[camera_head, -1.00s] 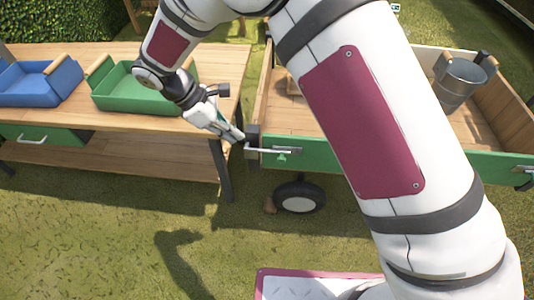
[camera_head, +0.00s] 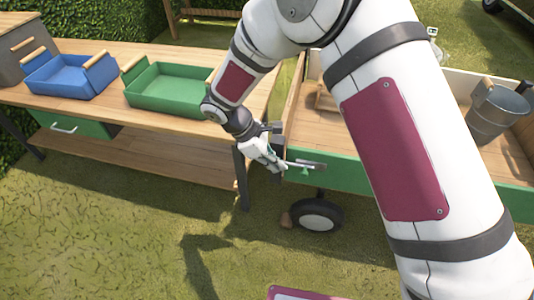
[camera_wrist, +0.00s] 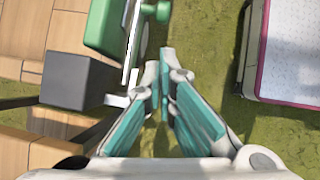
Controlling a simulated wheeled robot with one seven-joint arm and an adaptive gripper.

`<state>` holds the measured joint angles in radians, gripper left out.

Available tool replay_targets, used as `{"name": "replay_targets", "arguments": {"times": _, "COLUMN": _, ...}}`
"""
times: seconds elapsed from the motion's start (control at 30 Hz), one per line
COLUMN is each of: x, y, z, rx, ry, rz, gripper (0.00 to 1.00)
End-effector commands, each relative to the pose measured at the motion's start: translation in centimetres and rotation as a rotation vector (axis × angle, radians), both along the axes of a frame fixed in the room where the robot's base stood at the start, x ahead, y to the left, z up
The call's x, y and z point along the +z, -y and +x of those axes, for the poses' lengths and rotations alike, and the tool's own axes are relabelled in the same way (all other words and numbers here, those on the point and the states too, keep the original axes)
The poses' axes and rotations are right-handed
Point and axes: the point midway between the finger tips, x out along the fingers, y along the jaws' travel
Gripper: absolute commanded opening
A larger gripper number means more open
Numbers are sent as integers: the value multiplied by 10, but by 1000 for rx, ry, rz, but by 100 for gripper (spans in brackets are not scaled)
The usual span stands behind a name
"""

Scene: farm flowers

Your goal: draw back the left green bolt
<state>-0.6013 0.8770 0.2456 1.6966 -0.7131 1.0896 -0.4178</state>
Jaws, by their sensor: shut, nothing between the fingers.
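The left green bolt (camera_head: 305,165) is a metal rod with a small green knob on the green end board (camera_head: 340,178) of the wooden cart. My gripper (camera_head: 281,168) is shut and empty, just left of the knob at the cart's corner. It hides part of the rod's left end. In the wrist view my gripper's teal-padded fingers (camera_wrist: 166,65) converge at their tips. The pale rod (camera_wrist: 132,45) and the green board (camera_wrist: 104,25) lie just left of the fingertips. Whether a finger touches the rod I cannot tell.
A dark corner block (camera_wrist: 75,80) sits close left of my fingers. A wooden table (camera_head: 150,125) with a blue tray (camera_head: 70,88) and a green tray (camera_head: 165,100) stands left. A metal bucket (camera_head: 500,112) is in the cart. Grass (camera_head: 110,220) lies open in front.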

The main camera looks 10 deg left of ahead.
Motion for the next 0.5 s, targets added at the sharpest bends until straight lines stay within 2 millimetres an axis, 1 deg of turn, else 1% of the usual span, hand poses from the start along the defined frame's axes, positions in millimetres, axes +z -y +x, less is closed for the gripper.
{"name": "replay_targets", "arguments": {"times": 0.03, "x": -7, "y": 8, "z": 2, "rx": -3, "ry": 0, "rz": -2, "gripper": 0}}
{"name": "replay_targets", "arguments": {"times": 0.2, "x": -15, "y": 27, "z": 4, "rx": -3, "ry": 1, "rz": -1, "gripper": 0}}
{"name": "replay_targets", "arguments": {"times": 0.33, "x": -18, "y": 35, "z": 5, "rx": -1, "ry": 2, "rz": -1, "gripper": 0}}
{"name": "replay_targets", "arguments": {"times": 0.5, "x": -19, "y": 37, "z": 5, "rx": 0, "ry": 2, "rz": -1, "gripper": 0}}
